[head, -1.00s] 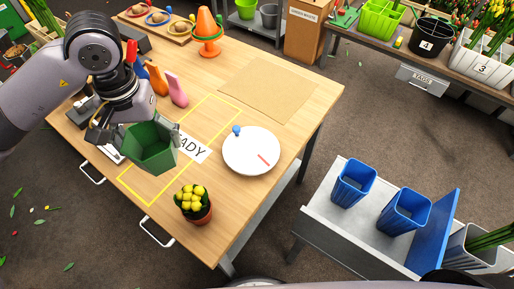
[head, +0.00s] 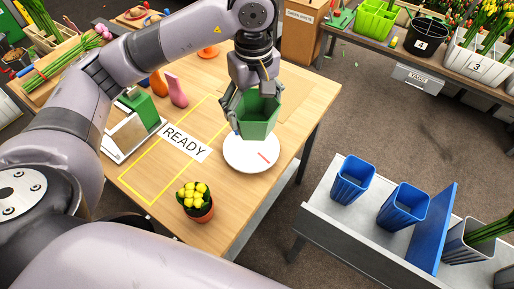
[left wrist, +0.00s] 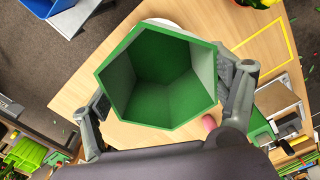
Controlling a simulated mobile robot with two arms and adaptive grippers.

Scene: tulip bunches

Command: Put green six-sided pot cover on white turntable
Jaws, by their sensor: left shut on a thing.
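The green six-sided pot cover (head: 258,117) is upright, open end up, in the head view. My left gripper (head: 252,98) is shut on it, with fingers on opposite sides. In the left wrist view the green pot cover (left wrist: 160,75) fills the middle between the fingers of my left gripper (left wrist: 165,100), and its empty inside shows. The white turntable (head: 240,160) lies on the wooden table just below the cover, which hides its far part. Whether the cover touches it I cannot tell. A red mark shows on the turntable. My right gripper is not in view.
A potted yellow plant (head: 195,201) stands near the table's front edge. A READY card (head: 186,142) lies by the yellow outline, left of the turntable. A pink bottle-like object (head: 176,91) stands behind. Blue buckets (head: 352,180) stand on a separate bench at right.

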